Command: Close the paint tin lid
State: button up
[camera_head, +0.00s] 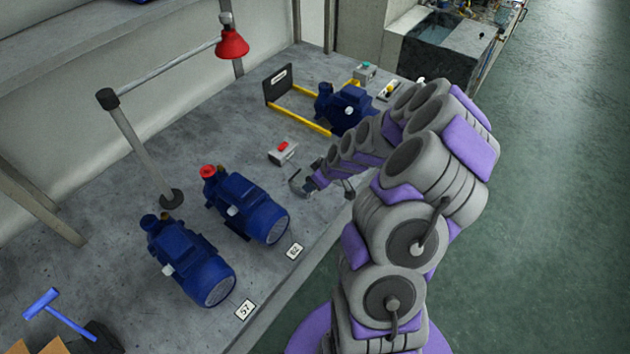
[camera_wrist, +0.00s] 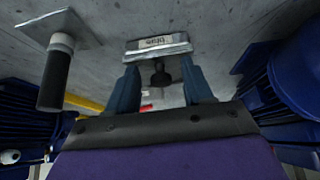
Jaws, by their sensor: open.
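I see no paint tin or lid in either view. My gripper (camera_head: 303,184) is at the end of my purple and grey arm, over the table between the red-button box and the pump by label 62. In the wrist view my gripper (camera_wrist: 160,85) shows two blue fingers spread apart, with nothing visibly held between them. Beyond the fingertips is a grey block with a small label (camera_wrist: 158,43) and a dark knob below it; I cannot tell how far off they are.
Blue pumps stand by label 57 (camera_head: 192,262) and label 62 (camera_head: 247,208); another blue pump (camera_head: 343,108) is farther back. Green floor lies right.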

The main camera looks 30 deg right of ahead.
jog(key=shift+f, duration=0.1)
jog(key=p+v, duration=0.3)
jog(key=v, duration=1.4)
jog(key=shift+d, duration=0.2)
jog(key=shift+s, duration=0.1)
jog(key=s+a+r+g, duration=0.25)
jog(key=a+r, duration=0.25)
jog(key=a, duration=0.4)
jog(key=s+a+r+m+g, duration=0.1)
jog(key=s+a+r, duration=0.1)
jog(key=s+a, duration=0.2)
jog(key=s+a+r+m+g+h, duration=0.1)
jog(key=s+a+r+m+g, duration=0.1)
jog(key=s, duration=0.9)
jog(key=s+a+r+m+g+h, duration=0.1)
jog(key=s+a+r+g, duration=0.1)
jog(key=s+a+r, duration=0.2)
jog(key=s+a, duration=0.3)
jog(key=shift+s, duration=0.2)
